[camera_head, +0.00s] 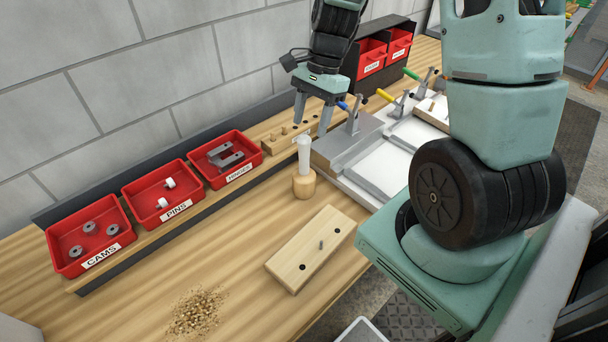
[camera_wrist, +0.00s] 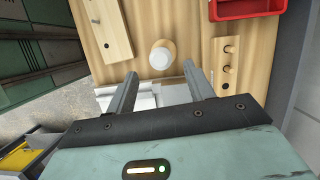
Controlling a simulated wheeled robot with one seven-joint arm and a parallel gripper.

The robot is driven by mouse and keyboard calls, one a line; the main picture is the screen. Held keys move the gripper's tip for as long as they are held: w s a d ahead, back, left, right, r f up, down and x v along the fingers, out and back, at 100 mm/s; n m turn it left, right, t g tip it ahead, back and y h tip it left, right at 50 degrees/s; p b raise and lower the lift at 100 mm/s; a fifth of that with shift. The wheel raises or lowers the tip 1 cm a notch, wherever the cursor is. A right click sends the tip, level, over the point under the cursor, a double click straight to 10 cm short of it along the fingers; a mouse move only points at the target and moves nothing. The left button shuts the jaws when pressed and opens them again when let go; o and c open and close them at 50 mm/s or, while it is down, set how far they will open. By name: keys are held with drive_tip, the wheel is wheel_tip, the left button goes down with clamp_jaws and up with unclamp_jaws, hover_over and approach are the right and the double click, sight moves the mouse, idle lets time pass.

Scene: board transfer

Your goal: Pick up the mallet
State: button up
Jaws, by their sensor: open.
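The mallet (camera_head: 304,186) stands upright on the bench, its wooden head down and its pale handle pointing up. In the wrist view the mallet (camera_wrist: 162,55) is seen from above, as a white handle end over the round wooden head. My gripper (camera_head: 312,122) is open and empty, above and slightly behind the handle top in the head view. In the wrist view the mallet lies just beyond the fingertips of my gripper (camera_wrist: 160,72), roughly between their lines. I cannot tell any contact; the handle looks clear of both fingers.
A wooden board (camera_head: 310,250) with dark holes and a peg lies in front of the mallet. A clamp fixture (camera_head: 350,150) is close on the right. A small pegged block (camera_head: 285,138) is behind. Red bins (camera_head: 90,235) line the wall. Wood shavings (camera_head: 196,311) lie front left.

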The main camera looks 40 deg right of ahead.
sight(300, 163)
drive_tip(key=shift+p+x, duration=1.1)
drive_tip(key=shift+x, duration=3.3)
drive_tip(key=shift+w, duration=0.1)
clamp_jaws()
